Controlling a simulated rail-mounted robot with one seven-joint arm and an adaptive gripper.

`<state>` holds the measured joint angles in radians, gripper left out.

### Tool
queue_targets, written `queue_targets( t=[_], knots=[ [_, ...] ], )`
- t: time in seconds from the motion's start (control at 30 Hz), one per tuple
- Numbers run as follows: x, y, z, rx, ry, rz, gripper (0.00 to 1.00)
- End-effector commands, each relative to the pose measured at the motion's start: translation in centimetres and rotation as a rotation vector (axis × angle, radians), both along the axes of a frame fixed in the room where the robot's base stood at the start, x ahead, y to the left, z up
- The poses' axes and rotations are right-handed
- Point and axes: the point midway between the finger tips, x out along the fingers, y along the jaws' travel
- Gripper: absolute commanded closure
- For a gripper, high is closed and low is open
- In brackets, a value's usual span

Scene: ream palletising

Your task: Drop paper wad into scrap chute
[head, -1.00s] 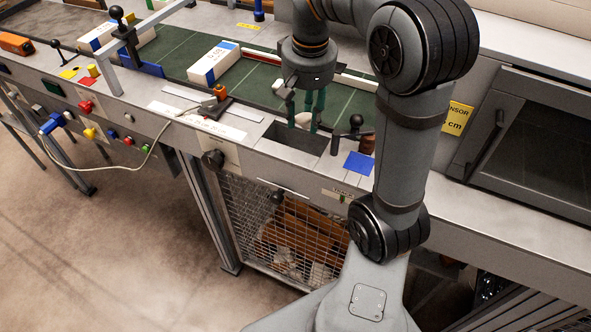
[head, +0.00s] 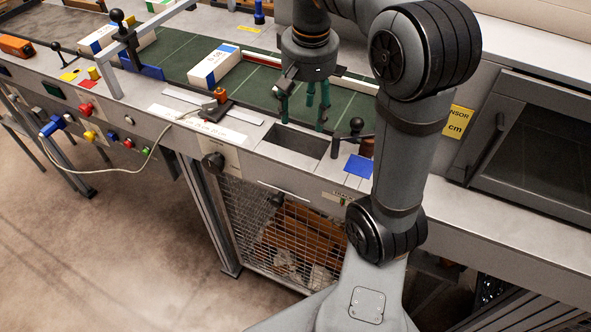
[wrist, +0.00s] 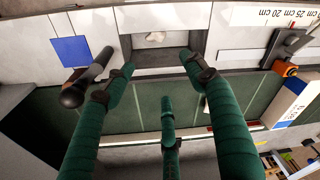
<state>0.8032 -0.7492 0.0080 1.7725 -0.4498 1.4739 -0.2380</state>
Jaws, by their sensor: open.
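The scrap chute (head: 293,143) is a dark rectangular opening in the grey bench top, at the near edge of the green belt. It also shows in the wrist view (wrist: 160,58). The white paper wad (wrist: 157,36) shows inside the chute opening in the wrist view. It is apart from my fingers; I cannot see it in the head view. My gripper (head: 302,124) is above the far edge of the chute, pointing down. Its green fingers (wrist: 157,65) are spread and empty in the wrist view.
A black-knobbed lever (head: 356,124) and a blue square (head: 359,165) are right of the chute. A paper ream (head: 214,65) lies on the green belt (head: 180,55) to the left. A wire-mesh cage (head: 270,235) with scraps stands below the bench.

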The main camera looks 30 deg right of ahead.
Motion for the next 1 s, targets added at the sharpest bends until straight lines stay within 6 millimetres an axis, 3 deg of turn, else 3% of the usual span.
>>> queue_targets(
  t=[0.2,0.4,0.6,1.0],
  knots=[
    [-0.4,0.1,4.8,0.000,-0.006,-0.001,0.44],
    [-0.8,0.2,7.9,-0.002,-0.003,0.000,0.44],
    [-1.1,0.3,9.2,0.000,-0.001,0.000,0.44],
    [-1.1,0.3,9.4,0.000,0.000,-0.001,0.44]
  ],
)
